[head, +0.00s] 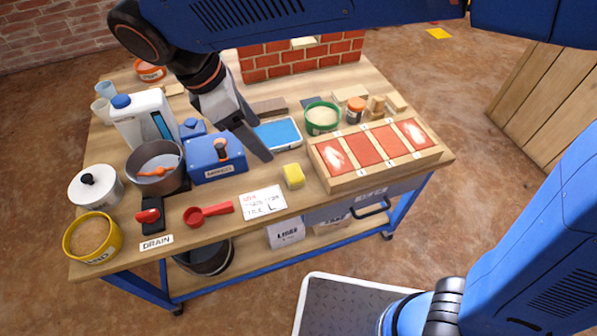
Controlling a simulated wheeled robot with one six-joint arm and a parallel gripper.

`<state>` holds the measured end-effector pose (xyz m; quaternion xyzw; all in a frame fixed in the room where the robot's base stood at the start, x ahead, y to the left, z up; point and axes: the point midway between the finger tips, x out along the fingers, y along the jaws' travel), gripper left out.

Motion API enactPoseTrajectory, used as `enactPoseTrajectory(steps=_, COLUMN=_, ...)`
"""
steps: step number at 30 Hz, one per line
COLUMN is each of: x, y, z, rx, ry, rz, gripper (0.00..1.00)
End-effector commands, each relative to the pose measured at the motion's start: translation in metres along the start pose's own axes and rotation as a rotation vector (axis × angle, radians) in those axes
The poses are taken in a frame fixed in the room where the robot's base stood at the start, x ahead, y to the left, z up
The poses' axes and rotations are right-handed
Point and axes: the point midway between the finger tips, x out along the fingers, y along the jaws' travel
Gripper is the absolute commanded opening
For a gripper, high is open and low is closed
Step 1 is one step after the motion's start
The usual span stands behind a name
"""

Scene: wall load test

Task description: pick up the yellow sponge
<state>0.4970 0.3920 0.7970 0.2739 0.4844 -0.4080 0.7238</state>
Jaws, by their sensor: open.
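The yellow sponge (293,176) is a small block lying on the wooden workbench top (318,199) near its front edge, between the white card and the wooden tray of red panels. It stands clear of both. My gripper (262,143) reaches down from the upper left, with dark fingers over the bench behind and to the left of the sponge. It is open, empty and apart from the sponge. The fingers overlap the left side of the blue tray in the picture, and the gap between them is hard to make out.
The red-panel tray (378,184) stands right of the sponge, the white card (263,201) left of it. A blue box (216,161) and a blue-lined tray (279,134) lie close to my fingers. A brick wall piece (300,60) rises at the back. Bare wood surrounds the sponge.

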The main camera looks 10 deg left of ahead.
Motion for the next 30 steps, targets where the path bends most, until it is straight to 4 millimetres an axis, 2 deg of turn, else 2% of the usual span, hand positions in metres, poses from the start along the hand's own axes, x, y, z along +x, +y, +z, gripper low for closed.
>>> enactPoseTrajectory(steps=5, x=0.014, y=0.0, z=-0.002, rx=-0.009, ry=-0.004, rz=0.0, gripper=0.69)
enactPoseTrajectory(steps=21, x=0.106, y=-0.001, z=-0.001, rx=-0.007, ry=-0.004, rz=-0.001, gripper=0.69)
enactPoseTrajectory(steps=30, x=0.126, y=-0.001, z=0.0, rx=-0.007, ry=-0.003, rz=0.0, gripper=0.69)
